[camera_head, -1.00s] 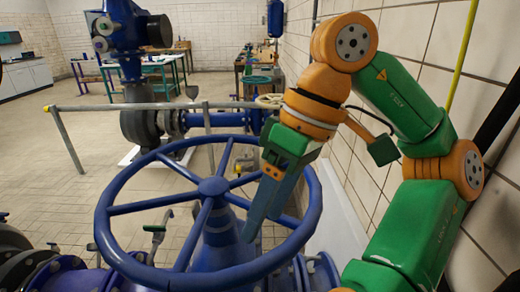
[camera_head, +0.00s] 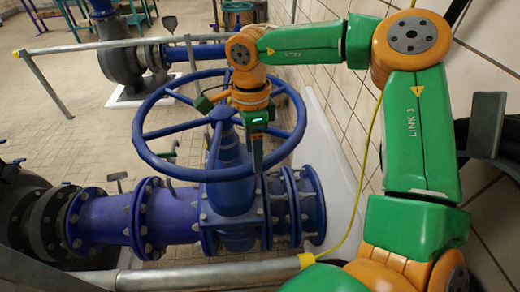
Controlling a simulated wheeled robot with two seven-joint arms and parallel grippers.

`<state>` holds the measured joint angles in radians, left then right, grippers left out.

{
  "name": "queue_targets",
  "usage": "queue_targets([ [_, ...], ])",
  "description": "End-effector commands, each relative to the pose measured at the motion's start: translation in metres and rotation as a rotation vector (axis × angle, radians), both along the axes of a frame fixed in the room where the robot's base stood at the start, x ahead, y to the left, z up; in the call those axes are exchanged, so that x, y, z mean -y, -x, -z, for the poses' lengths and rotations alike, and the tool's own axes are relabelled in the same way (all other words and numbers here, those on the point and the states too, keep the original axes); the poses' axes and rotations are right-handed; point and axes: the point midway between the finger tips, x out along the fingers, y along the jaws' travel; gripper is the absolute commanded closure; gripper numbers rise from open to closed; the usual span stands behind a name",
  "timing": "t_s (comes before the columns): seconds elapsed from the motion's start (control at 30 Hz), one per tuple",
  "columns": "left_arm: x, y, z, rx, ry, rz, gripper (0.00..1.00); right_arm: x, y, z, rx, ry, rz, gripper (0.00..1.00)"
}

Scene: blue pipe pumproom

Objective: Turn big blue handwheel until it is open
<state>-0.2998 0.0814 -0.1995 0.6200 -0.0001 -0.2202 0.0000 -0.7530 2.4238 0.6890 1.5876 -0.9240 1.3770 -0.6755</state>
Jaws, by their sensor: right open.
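The big blue handwheel (camera_head: 200,174) lies roughly level on top of a blue valve body (camera_head: 231,190) in the middle of the head view. Its hub and several spokes show. My right gripper (camera_head: 257,168) points down at the near right part of the wheel, right of the hub, with its fingers overlapping the rim in the picture. I see the fingers nearly edge-on, so the gap between them is hard to make out. The gripper is open, and I cannot tell whether it touches the rim. My left gripper is not in view.
A blue flanged pipe (camera_head: 107,218) runs left from the valve. A grey rail (camera_head: 215,274) crosses in front, and another rail (camera_head: 110,44) stands behind the wheel. A tiled wall (camera_head: 340,100) is close on the right. The tiled floor (camera_head: 60,120) at left is mostly clear.

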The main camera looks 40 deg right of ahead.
Motion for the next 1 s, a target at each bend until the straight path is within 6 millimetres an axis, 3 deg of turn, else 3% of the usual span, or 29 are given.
queue_targets([
  [0.2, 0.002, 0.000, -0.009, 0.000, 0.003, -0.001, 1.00, -0.001, 0.003, 0.027, -0.003, -0.001, -0.002, 0.33],
  [0.43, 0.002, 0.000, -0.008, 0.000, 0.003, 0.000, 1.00, -0.001, 0.003, 0.031, 0.000, 0.000, -0.002, 0.33],
  [0.7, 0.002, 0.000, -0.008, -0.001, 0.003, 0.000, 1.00, 0.000, 0.003, 0.030, -0.001, -0.001, -0.003, 1.00],
  [1.0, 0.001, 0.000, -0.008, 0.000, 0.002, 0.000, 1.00, 0.000, 0.003, 0.030, -0.001, 0.000, -0.003, 1.00],
])
